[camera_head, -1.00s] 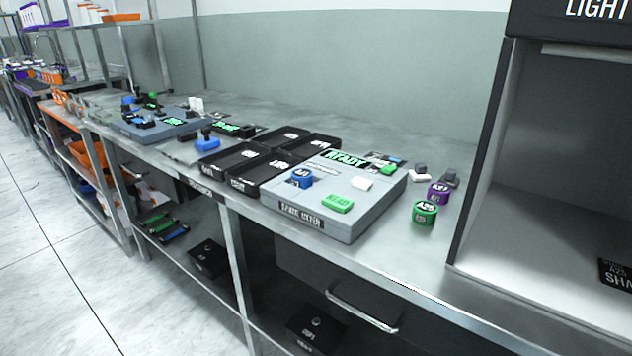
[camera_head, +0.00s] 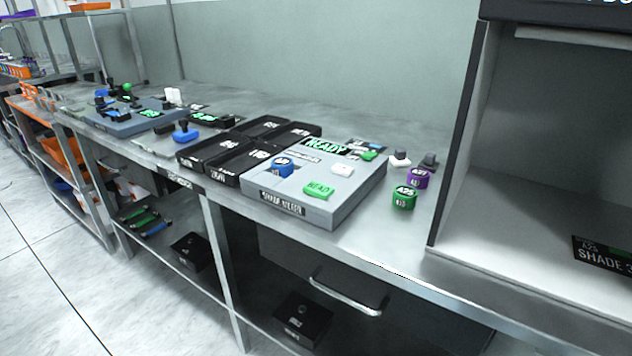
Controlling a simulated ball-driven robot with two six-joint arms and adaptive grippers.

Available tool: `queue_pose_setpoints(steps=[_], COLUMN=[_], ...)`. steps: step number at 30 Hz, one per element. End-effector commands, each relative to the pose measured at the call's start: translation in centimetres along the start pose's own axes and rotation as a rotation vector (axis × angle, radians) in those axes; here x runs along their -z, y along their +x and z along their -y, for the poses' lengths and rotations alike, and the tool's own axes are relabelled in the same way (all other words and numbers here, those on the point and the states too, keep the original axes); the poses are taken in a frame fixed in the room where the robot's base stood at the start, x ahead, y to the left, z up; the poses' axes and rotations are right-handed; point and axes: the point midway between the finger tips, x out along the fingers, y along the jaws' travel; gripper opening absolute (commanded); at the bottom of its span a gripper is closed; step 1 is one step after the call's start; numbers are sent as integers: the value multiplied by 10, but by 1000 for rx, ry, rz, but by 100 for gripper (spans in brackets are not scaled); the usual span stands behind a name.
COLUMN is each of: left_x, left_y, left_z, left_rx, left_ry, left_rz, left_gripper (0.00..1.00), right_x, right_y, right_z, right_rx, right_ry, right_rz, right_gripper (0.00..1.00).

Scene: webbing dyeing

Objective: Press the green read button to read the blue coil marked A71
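A grey reader box (camera_head: 345,197) stands on the metal bench, with a lit green "READY" display (camera_head: 326,147) at its back. A blue coil (camera_head: 282,167) sits on the left of its top; its marking is too small to read surely now. The green read button (camera_head: 318,189) is at the front of the box top, to the right of and nearer than the blue coil. Neither of my grippers is in view.
Black trays (camera_head: 240,157) adjoin the box on the left. A green coil (camera_head: 404,197) and a purple coil (camera_head: 418,178) stand to its right, before a large open cabinet (camera_head: 540,170). Another grey device (camera_head: 130,120) is farther left. Bench front right of the box is clear.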

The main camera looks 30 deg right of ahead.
Motion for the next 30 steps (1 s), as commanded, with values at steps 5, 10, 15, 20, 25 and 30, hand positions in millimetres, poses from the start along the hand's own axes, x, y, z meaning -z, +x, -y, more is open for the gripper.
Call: queue_pose_setpoints(steps=[5,10,15,20,25,30], left_x=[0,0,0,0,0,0], left_y=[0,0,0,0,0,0], left_z=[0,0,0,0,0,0], left_rx=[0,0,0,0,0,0], left_ry=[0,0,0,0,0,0], left_rz=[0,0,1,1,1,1], left_gripper=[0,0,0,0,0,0], right_x=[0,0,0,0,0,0], right_y=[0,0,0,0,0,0], right_z=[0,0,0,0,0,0], right_rx=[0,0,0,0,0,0], right_ry=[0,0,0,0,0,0], right_rz=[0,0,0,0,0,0], right_gripper=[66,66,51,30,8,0])
